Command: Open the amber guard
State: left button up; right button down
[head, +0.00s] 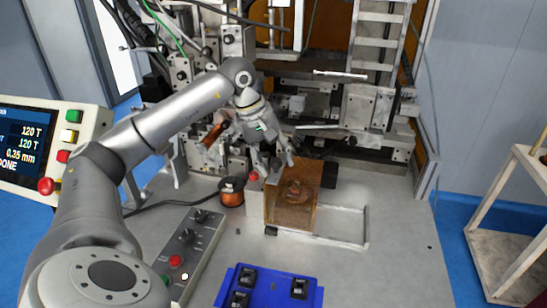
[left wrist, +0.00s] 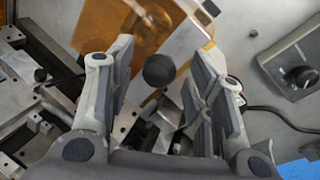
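The amber guard (head: 292,207) is a see-through orange box on the machine's grey table, with a coppery part dimly visible inside. It lies over the near end of a rectangular track. In the left wrist view the guard (left wrist: 95,22) fills the top middle, with a pale metal strip along it. A round black knob (left wrist: 159,70) shows between the fingers of my left gripper (left wrist: 164,75), which is open. In the head view my left gripper (head: 275,170) is at the guard's upper left edge. Whether it touches the knob I cannot tell. My right gripper is out of view.
A copper wire spool (head: 231,193) stands just left of the guard. A control box (head: 190,245) with knobs and a red button, and a blue tray (head: 268,290) with black parts, are nearer. Machine frames rise behind. The table's right side is clear.

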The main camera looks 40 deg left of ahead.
pick_arm(q)
grip_shut()
jog(key=shift+w+d+r, duration=0.1)
jog(key=shift+w+d, duration=0.1)
jog(key=shift+d, duration=0.2)
jog(key=p, duration=0.2)
send_near(315, 180)
jog(key=w+f, duration=0.1)
jog(key=w+d+f, duration=0.1)
jog(key=f, duration=0.1)
jog(key=w+d+f, duration=0.1)
jog(key=shift+f, duration=0.3)
jog(key=shift+s, duration=0.1)
